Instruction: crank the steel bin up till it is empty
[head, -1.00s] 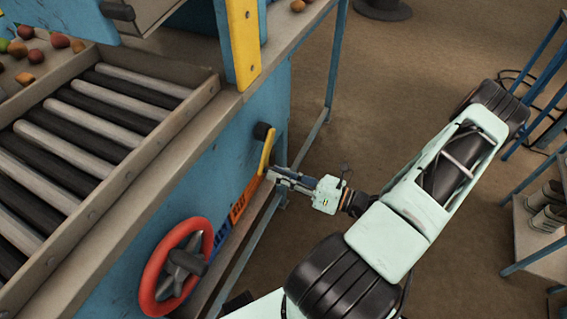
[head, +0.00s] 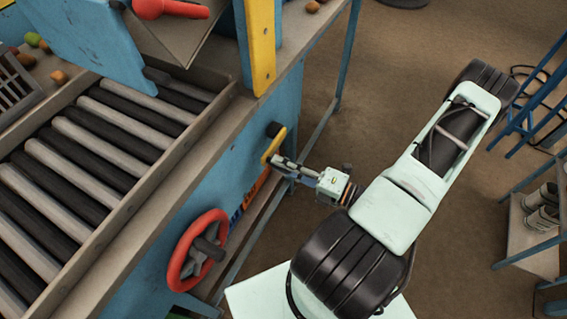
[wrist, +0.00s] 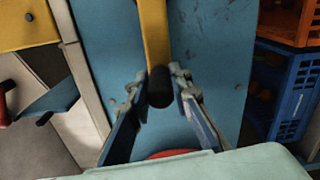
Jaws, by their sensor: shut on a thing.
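The yellow crank arm (head: 274,146) is on the blue side panel of the stand, below its black hub (head: 274,129). My gripper (head: 281,163) is at the crank's free end. In the wrist view, the black crank grip (wrist: 160,88) sits between my gripper's two fingers (wrist: 160,97), which are shut on it, with the yellow arm (wrist: 156,35) running up from it. At the top of the head view a grey sheet-metal body (head: 190,48), probably part of the steel bin, is cut off by the frame; its contents cannot be seen.
A red handwheel (head: 197,250) sticks out of the same panel, left of my gripper. A roller conveyor (head: 100,150) runs above. A yellow post (head: 261,45) stands behind. Blue and orange crates (wrist: 282,90) show at right in the wrist view. Open floor lies right of the stand.

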